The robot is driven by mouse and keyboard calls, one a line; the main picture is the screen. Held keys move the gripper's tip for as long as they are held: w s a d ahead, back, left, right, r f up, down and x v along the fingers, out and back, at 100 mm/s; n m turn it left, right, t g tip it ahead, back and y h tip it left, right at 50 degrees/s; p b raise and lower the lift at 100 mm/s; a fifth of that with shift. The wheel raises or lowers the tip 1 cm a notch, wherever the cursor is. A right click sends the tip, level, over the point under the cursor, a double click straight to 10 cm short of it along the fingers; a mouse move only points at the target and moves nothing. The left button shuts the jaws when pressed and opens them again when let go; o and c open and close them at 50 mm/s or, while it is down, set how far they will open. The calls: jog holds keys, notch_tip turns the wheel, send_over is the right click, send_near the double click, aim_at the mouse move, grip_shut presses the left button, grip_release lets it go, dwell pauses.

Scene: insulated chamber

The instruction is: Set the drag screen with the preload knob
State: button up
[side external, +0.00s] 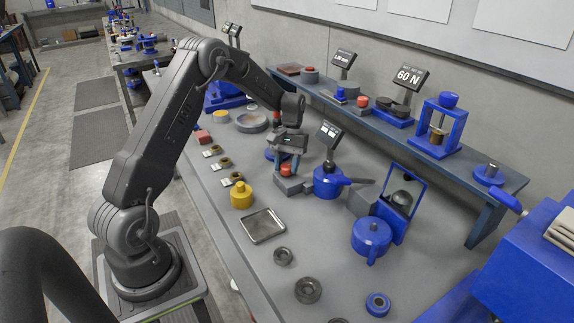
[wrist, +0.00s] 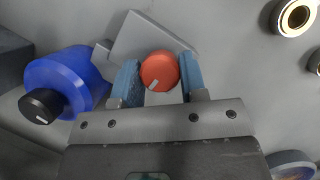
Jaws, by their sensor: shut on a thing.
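The red preload knob (side external: 286,169) sits on a grey block on the bench, below my gripper. In the wrist view the round red knob (wrist: 159,70) carries a pale pointer mark at its lower left. My gripper (side external: 287,160) is upright over the block, and in the wrist view its two blue-padded fingers (wrist: 160,77) are shut on the knob's sides. A small tilted screen (side external: 329,132) stands on a post just right of my gripper; its digits are too small to read. I cannot tell for sure that it is the drag screen.
A blue round device with a handle (side external: 328,181) stands close on the right; a blue body with a black knob (wrist: 40,106) shows in the wrist view. A yellow weight (side external: 241,195) and a metal tray (side external: 263,226) lie nearer.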

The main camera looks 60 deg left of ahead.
jog(key=shift+w+n, duration=0.1)
jog(key=shift+n, duration=0.2)
dwell(0.4)
jog(key=o, duration=0.9)
jog(key=v, duration=1.3)
jog(key=shift+a+r, duration=0.25)
jog(key=shift+r, duration=0.15)
